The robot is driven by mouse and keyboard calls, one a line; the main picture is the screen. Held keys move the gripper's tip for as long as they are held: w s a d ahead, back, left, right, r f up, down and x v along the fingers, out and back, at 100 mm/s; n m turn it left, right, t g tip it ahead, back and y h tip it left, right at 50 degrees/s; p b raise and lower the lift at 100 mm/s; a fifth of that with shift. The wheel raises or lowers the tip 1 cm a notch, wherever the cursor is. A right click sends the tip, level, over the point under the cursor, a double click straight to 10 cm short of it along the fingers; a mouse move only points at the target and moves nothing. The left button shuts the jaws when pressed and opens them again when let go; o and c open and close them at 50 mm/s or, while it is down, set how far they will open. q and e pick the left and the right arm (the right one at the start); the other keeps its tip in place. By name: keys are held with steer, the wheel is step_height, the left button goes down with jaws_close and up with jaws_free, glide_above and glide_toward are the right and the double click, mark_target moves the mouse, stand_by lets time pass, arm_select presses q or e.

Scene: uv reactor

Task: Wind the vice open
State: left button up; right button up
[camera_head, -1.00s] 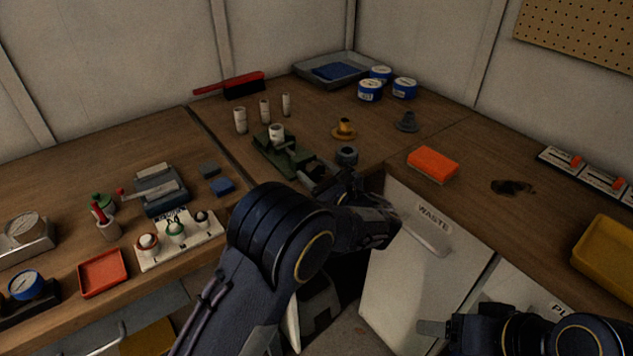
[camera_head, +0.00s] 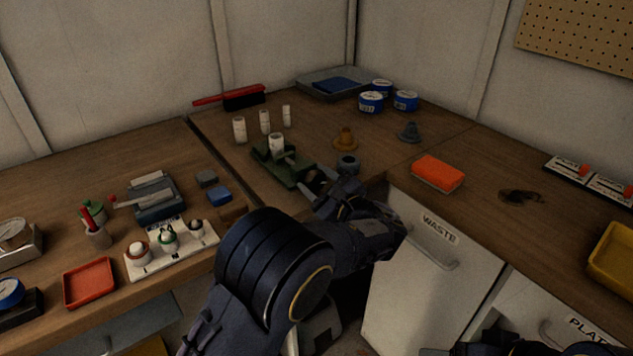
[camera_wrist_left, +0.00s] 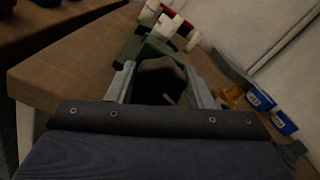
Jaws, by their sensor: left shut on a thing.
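The green vice (camera_head: 283,166) stands on the wooden bench near its front edge, with a white cylinder (camera_head: 277,144) upright at its jaws. It also shows beyond the fingers in the left wrist view (camera_wrist_left: 158,48). My left gripper (camera_head: 328,182) is at the vice's front end, where the handle would be. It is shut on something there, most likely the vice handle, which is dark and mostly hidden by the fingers. In the left wrist view my two fingers (camera_wrist_left: 162,85) stand either side of a dark shape. My right arm shows only in part at the bottom right; its fingertips cannot be made out.
Several white cylinders (camera_head: 264,122) stand behind the vice. A grey round part (camera_head: 347,163) is close to the right of my left gripper. An orange block (camera_head: 437,174), an amber flanged part (camera_head: 345,139) and blue tins (camera_head: 371,102) lie further right and back.

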arm_select(q)
steer(key=o, duration=1)
